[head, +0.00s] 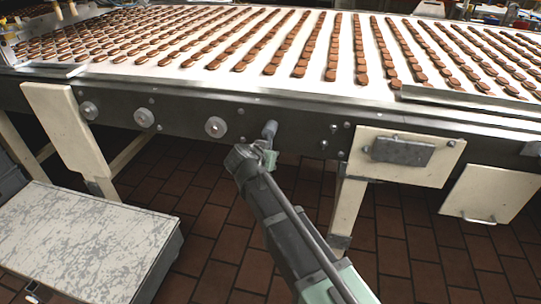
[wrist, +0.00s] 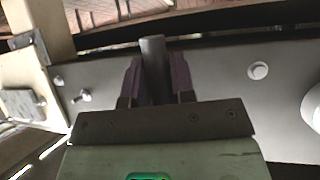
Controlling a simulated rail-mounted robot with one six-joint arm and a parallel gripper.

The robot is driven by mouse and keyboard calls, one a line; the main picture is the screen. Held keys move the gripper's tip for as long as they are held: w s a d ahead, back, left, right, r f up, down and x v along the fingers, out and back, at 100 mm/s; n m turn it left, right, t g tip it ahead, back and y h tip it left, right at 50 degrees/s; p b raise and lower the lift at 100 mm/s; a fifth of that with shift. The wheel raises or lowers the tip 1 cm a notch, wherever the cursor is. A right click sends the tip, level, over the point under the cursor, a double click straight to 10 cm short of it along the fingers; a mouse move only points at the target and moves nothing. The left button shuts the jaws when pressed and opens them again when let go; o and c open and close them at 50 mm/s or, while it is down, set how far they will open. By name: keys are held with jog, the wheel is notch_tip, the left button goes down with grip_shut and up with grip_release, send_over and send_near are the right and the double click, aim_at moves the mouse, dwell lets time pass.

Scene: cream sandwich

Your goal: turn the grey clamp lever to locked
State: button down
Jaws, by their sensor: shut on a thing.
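The grey clamp lever (head: 269,129) sticks out from the dark side rail of the conveyor, near the middle of the head view. It leans slightly to the right there. In the wrist view the lever (wrist: 153,60) is a grey bar standing between my two dark fingers. My gripper (head: 265,146) comes up to it from below. In the wrist view my gripper (wrist: 155,80) is shut on the lever, with a finger on each side. The lever's base and pivot are hidden behind the gripper.
The conveyor belt (head: 320,80) carries rows of brown biscuits above the rail. Round knobs (head: 215,127) sit left of the lever. A cream panel with a grey box (head: 402,151) is to the right. A scuffed white-topped cart (head: 85,235) stands at lower left, on the tiled floor.

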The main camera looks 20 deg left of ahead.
jog(key=shift+a, duration=0.1)
dwell(0.3)
jog(key=c, duration=1)
grip_release()
jog(key=shift+o, duration=0.2)
jog(key=shift+r, duration=0.1)
jog(key=p+v, duration=0.6)
jog(key=v, duration=0.4)
jog(key=shift+s, duration=0.4)
jog(key=shift+r, duration=0.1)
